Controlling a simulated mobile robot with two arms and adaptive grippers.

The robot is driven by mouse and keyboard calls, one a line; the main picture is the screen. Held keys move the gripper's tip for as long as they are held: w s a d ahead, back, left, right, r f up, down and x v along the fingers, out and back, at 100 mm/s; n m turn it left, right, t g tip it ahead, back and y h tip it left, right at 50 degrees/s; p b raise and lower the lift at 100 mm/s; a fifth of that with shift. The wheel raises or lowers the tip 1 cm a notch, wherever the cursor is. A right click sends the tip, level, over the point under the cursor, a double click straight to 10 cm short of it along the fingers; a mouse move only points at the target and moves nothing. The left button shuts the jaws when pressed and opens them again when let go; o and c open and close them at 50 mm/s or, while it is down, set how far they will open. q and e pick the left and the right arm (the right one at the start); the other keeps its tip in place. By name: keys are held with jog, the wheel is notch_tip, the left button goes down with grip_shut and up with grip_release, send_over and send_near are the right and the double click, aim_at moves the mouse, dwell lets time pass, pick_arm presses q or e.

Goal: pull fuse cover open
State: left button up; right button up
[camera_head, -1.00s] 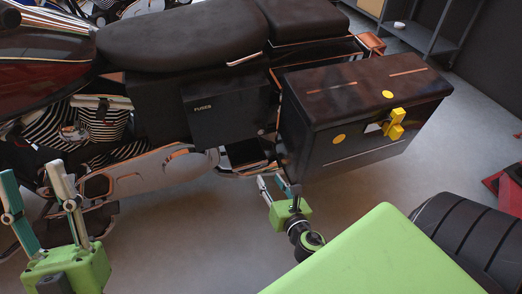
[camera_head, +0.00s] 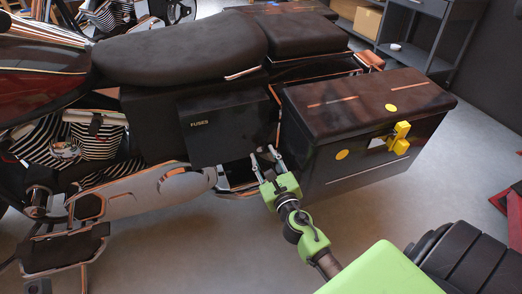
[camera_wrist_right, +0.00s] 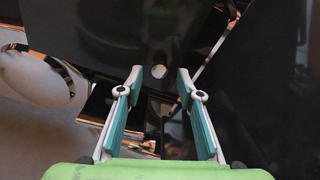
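The fuse cover (camera_head: 222,128) is a black panel marked "FUSES" on the motorcycle's side, below the seat. It looks closed. My right gripper (camera_head: 263,158) is just below and in front of its lower right corner. In the right wrist view, the two teal-padded fingers (camera_wrist_right: 160,74) are apart with nothing held between them. The dark cover (camera_wrist_right: 110,40) fills the upper middle there, and a small pale round spot (camera_wrist_right: 156,70) near its lower edge appears between the fingertips. I cannot tell whether the fingers touch the cover. My left gripper is out of view.
A black saddlebag (camera_head: 350,125) with a yellow latch (camera_head: 399,138) stands close to the right of the cover. Open grey floor (camera_head: 190,250) is in front. A shelf (camera_head: 415,35) stands at the back right.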

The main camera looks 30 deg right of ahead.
aim_at(260, 149)
jog(key=shift+x, duration=1.65)
grip_shut()
jog(key=shift+s, duration=0.1)
